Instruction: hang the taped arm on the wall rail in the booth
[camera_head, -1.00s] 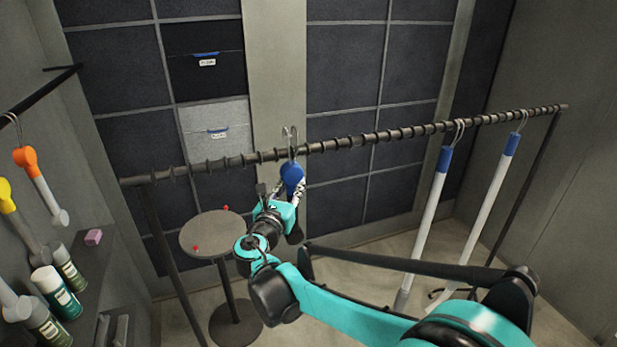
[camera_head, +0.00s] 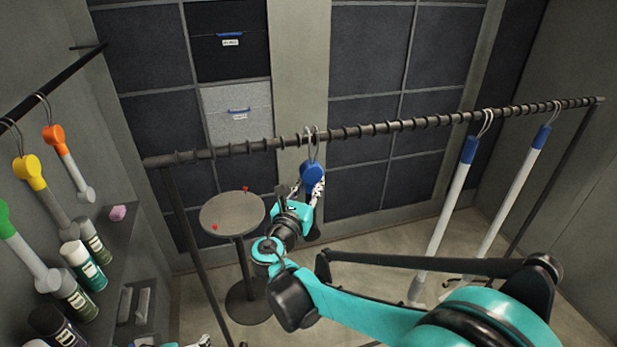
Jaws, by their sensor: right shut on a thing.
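My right gripper (camera_head: 311,190) is shut on a part with a blue end (camera_head: 313,172), in front of the ribbed rail (camera_head: 395,126). A wire hook (camera_head: 312,140) rises from the blue end to the ribbed rail; I cannot tell if it bears on it. A dark, smooth rail (camera_head: 52,80) runs along the left wall. White arms with an orange end (camera_head: 54,139), a yellow end (camera_head: 30,173) and a green end (camera_head: 5,218) are at this left side. A bit of my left gripper (camera_head: 205,341) shows at the bottom edge.
Two long blue-topped white arms (camera_head: 452,195) (camera_head: 520,180) hang on the right of the ribbed rail. A round table (camera_head: 232,213) with small red items stands behind the rail.

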